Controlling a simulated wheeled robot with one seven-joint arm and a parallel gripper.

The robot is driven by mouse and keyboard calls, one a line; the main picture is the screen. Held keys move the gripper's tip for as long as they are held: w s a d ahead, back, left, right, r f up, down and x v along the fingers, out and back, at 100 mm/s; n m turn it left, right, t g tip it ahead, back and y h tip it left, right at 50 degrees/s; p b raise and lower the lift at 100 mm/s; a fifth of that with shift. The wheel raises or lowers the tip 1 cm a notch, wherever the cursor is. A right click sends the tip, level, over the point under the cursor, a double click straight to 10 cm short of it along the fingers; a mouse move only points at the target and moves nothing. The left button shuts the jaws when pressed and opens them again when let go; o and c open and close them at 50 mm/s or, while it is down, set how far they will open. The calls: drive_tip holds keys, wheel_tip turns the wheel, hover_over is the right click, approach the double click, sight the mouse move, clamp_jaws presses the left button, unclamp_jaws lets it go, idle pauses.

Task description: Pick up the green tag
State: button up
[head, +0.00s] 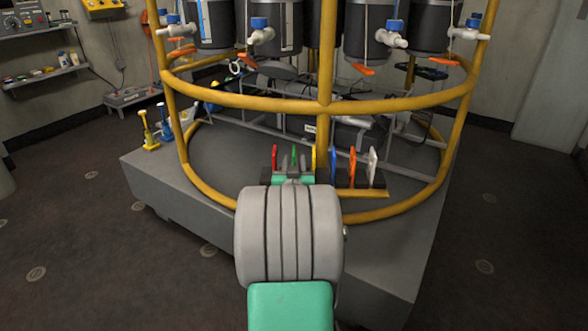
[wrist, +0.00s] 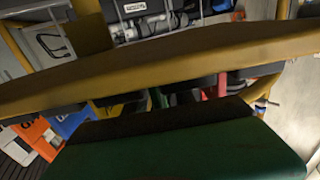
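The green tag (head: 293,157) stands upright in a dark rack at the front of the yellow-framed rosette. In the head view it is between the red tag (head: 274,158) and the yellow tag (head: 313,158). My gripper (head: 292,177) is just in front of this part of the rack, partly hidden by my own grey wrist. I cannot tell whether it touches the tag. In the wrist view a small part of the green tag (wrist: 159,98) shows below a thick yellow bar, above a dark edge and my dark green gripper body. The fingertips are hidden, so their opening does not show.
Blue (head: 333,164), orange (head: 352,168) and white (head: 373,168) tags stand to the right in the rack. A lower yellow ring runs around the grey platform (head: 390,250). Open floor lies on both sides.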

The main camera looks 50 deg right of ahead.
clamp_jaws()
idle(0.3)
